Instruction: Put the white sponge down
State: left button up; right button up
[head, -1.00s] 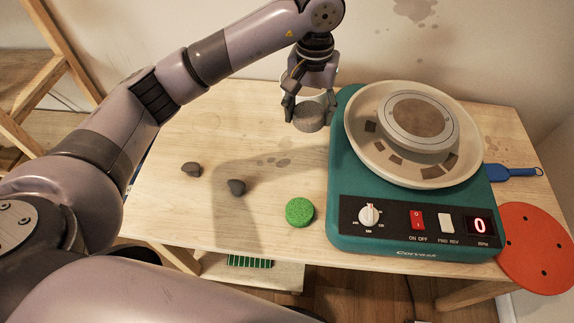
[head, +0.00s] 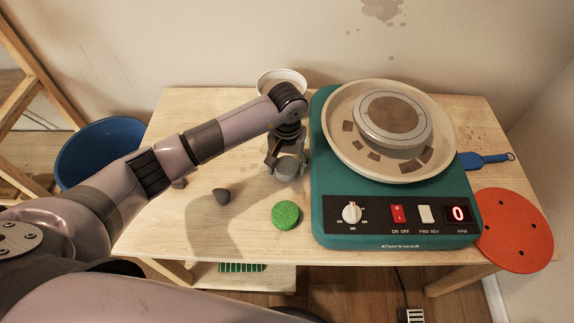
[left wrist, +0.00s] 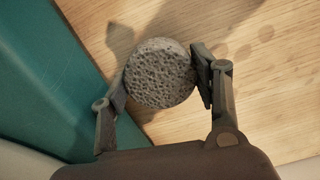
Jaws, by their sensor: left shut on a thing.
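The white sponge, a round porous disc that looks grey here, is in my left gripper (head: 287,163). The sponge (head: 287,171) shows in the head view just left of the teal pottery wheel and behind the green sponge (head: 285,215). In the left wrist view the sponge (left wrist: 160,73) sits between the two fingertips, which are shut on its sides. It is over the wooden table (head: 180,228); I cannot tell whether it touches the top. My right gripper is not in view.
The teal pottery wheel (head: 335,205) stands close on the right. A white bowl (head: 282,80) is behind my arm. A blue tool (head: 485,160) and an orange disc (head: 515,230) are at the far right. A blue bucket (head: 95,150) stands left.

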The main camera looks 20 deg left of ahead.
pick_arm(q)
jog(key=shift+f, duration=0.6)
jog(key=shift+f, duration=0.1)
jog(key=o, duration=0.5)
